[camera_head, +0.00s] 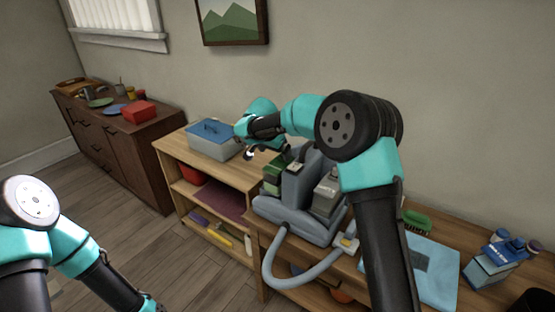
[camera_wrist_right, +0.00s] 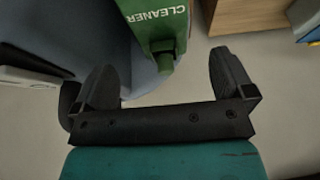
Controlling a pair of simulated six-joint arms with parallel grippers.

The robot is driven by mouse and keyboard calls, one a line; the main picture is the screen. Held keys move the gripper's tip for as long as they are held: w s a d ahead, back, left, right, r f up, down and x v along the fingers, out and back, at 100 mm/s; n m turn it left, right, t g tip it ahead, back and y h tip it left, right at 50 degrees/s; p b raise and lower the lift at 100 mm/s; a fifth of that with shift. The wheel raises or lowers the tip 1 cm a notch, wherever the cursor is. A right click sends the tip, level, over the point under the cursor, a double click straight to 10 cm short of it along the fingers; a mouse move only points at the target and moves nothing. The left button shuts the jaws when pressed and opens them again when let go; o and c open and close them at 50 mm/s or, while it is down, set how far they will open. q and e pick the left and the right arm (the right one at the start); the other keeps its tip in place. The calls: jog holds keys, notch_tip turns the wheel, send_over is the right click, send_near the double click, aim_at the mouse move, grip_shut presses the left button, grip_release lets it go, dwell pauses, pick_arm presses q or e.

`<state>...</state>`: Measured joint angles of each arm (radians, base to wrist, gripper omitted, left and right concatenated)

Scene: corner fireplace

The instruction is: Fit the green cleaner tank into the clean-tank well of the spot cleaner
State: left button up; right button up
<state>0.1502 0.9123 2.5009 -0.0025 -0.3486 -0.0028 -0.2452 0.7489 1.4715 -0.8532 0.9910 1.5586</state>
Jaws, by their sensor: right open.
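The spot cleaner (camera_head: 292,222) is a grey-blue machine with a hose, standing on the wooden bench. The green cleaner tank (camera_head: 271,176) is upright at its left side; I cannot tell how deep it sits in the well. In the right wrist view the green tank (camera_wrist_right: 160,22) shows its CLEANER label upside down. My right gripper (camera_head: 257,153) is just above and left of the tank. In the wrist view its open jaws (camera_wrist_right: 162,66) have the tank's narrow end roughly between them, with gaps on both sides. My left gripper is out of view; only its arm shows.
A blue-lidded bin (camera_head: 212,143) stands left on the shelf unit (camera_head: 160,150). A green brush (camera_head: 416,221), a blue cloth (camera_head: 435,275) and a blue-grey box (camera_head: 492,266) lie right of the cleaner. The hose (camera_head: 285,283) hangs over the bench's front edge.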

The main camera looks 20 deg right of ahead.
jog(key=v, duration=0.4)
dwell(0.4)
